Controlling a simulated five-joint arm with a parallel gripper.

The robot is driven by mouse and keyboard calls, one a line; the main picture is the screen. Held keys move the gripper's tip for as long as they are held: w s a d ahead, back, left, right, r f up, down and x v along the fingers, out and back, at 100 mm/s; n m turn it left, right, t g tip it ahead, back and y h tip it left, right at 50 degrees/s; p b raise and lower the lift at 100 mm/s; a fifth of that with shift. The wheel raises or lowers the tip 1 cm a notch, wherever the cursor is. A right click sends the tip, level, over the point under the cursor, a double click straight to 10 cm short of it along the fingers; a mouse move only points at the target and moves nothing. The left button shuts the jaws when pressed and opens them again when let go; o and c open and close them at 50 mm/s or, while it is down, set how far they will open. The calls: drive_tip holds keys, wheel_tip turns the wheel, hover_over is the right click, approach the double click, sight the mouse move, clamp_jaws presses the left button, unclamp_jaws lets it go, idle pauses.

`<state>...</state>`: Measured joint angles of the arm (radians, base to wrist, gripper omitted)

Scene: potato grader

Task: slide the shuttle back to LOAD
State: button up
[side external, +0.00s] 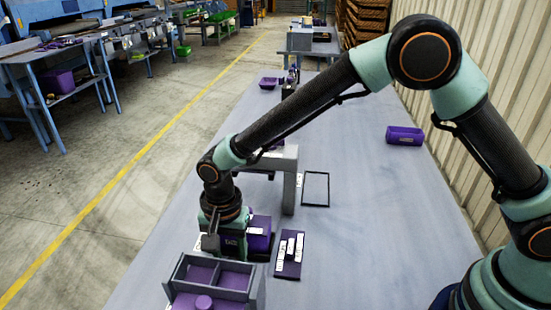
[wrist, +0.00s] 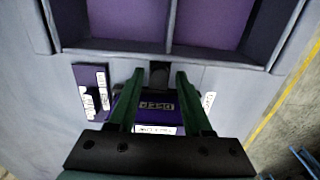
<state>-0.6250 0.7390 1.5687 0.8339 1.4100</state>
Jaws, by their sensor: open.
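My gripper (side external: 222,243) is low over the bench, pointing down, and its two green fingers are apart. In the wrist view my gripper (wrist: 160,74) has a purple block (wrist: 150,108) with a lettered plate between and below its fingers. This may be the shuttle; I cannot tell whether the fingers touch it. A dark stub stands between the fingertips. In the side view a purple block (side external: 259,234) with a pale label sits just right of the gripper, partly hidden by it. The lettering is too small to read surely, so I cannot make out LOAD.
A grey two-compartment tray (side external: 254,288) with purple floors is in front of the gripper. A purple panel (side external: 281,268) with white labels lies to the right. A grey arch (side external: 289,190) stands behind, beside a flat black frame (side external: 327,190). The bench's right side is mostly clear.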

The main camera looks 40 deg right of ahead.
sight(227, 238)
drive_tip(key=shift+r, duration=2.55)
drive_tip(key=s+d+r+n+t, duration=0.2)
drive_tip(key=d+r+n, duration=0.1)
drive_tip(key=d+r, duration=0.6)
drive_tip(key=s+d+r+n+t, duration=0.25)
drive_tip(key=d+r, duration=0.35)
drive_tip(key=d, duration=0.6)
drive_tip(key=s+d+n+t, duration=0.1)
drive_tip(key=s+d+n, duration=0.2)
drive_tip(key=s+d, duration=0.2)
drive_tip(key=shift+d+r, duration=0.45)
drive_tip(key=shift+d, duration=0.35)
